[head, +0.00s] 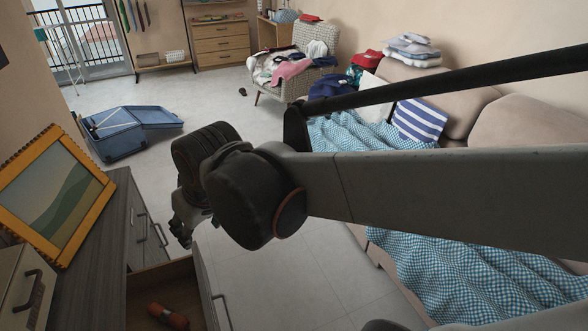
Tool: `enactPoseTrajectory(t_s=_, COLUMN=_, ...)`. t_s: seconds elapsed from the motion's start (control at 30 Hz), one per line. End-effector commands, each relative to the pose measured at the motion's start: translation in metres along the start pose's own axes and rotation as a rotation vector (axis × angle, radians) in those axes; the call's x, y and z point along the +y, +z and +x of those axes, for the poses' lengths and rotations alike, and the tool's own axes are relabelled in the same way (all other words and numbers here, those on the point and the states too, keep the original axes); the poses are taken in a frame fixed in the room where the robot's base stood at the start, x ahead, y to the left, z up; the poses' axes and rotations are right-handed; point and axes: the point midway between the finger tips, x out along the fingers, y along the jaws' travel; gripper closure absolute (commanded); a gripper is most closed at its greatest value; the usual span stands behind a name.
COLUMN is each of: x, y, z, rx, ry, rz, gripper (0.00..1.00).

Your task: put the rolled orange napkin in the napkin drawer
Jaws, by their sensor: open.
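A rolled orange napkin (168,316) lies in an open drawer (165,276) at the bottom left of the head view. The drawer has a brown wooden inside and a grey front with a handle, and it is pulled out from a dark grey cabinet (92,262). The picture edge cuts off its near part. My gripper (184,240) is open and points down, above and beyond the drawer, apart from the napkin. My wrist partly hides the gripper, and nothing shows between its fingers.
A yellow picture frame (58,193) stands on the cabinet. An open blue suitcase (130,128) lies on the floor beyond. A sofa with a blue checked blanket (470,270) is on the right. A clothes-laden armchair (318,45) stands behind. The floor between is clear.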

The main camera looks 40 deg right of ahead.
Motion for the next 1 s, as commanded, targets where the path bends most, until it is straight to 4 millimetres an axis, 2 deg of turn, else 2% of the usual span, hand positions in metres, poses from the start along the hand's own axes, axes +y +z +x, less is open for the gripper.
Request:
enactPoseTrajectory(t_s=0.03, x=0.004, y=0.011, z=-0.008, rx=0.019, ry=0.006, rz=0.015, gripper=0.51)
enactPoseTrajectory(t_s=0.2, x=0.014, y=0.036, z=-0.028, rx=0.085, ry=0.023, rz=0.057, gripper=0.51)
enactPoseTrajectory(t_s=0.4, x=0.020, y=0.055, z=-0.039, rx=0.136, ry=0.036, rz=0.088, gripper=0.51)
enactPoseTrajectory(t_s=1.0, x=0.021, y=0.059, z=-0.041, rx=0.148, ry=0.039, rz=0.095, gripper=0.51)
